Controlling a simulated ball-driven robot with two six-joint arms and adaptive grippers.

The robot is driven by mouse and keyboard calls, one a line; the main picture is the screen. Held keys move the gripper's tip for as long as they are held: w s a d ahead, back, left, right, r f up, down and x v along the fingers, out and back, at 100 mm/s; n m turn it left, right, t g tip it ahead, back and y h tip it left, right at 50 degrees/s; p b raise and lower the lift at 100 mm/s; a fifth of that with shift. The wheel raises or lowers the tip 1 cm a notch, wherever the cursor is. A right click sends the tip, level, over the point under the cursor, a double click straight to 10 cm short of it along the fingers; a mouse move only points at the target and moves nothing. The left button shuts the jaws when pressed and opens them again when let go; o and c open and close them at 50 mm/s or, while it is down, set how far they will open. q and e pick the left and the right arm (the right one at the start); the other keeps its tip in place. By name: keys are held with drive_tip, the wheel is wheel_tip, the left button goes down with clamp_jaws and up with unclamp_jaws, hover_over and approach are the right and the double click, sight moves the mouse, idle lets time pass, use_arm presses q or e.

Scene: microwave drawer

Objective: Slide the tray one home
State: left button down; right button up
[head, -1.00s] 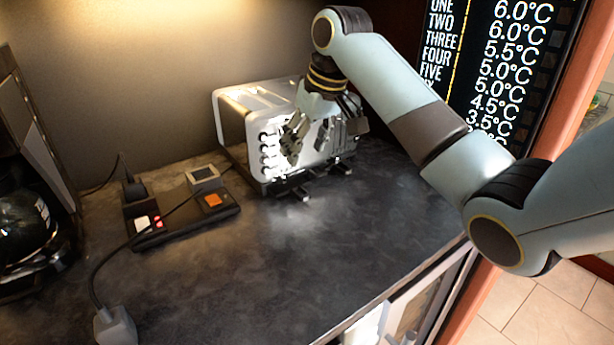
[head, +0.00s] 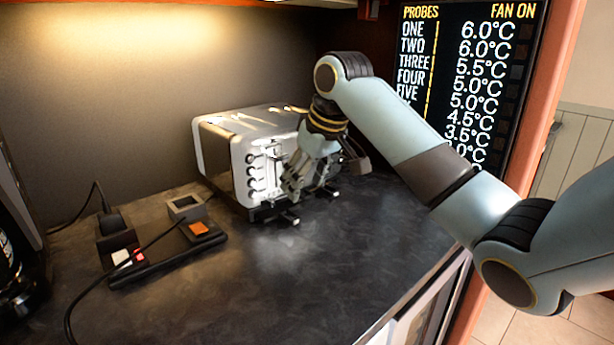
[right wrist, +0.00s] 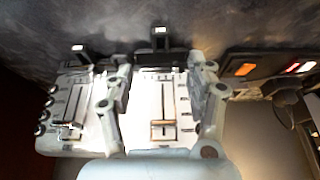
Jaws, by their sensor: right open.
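A silver toaster (head: 222,165) stands against the back wall in the head view. Two dark trays stick out at its base: the left tray (head: 284,216) and the right tray (head: 328,190). In the right wrist view, upside down, they are the middle tray (right wrist: 160,42) and the tray at left (right wrist: 78,58). I cannot tell which is tray one. My right gripper (head: 312,186) is open before the toaster front. In the right wrist view its fingers (right wrist: 158,82) lie either side of the middle tray, with no clear contact. My left gripper is not in view.
A black switch block (head: 165,255) with an orange button lies left of the toaster, with a cable across it. The dark counter (head: 300,275) in front is clear. A temperature display (head: 475,75) stands at the right.

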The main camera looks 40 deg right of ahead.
sight(295, 217)
drive_tip(key=x, duration=0.9)
drive_tip(key=shift+f, duration=0.35)
drive_tip(key=shift+c, duration=0.3)
clamp_jaws()
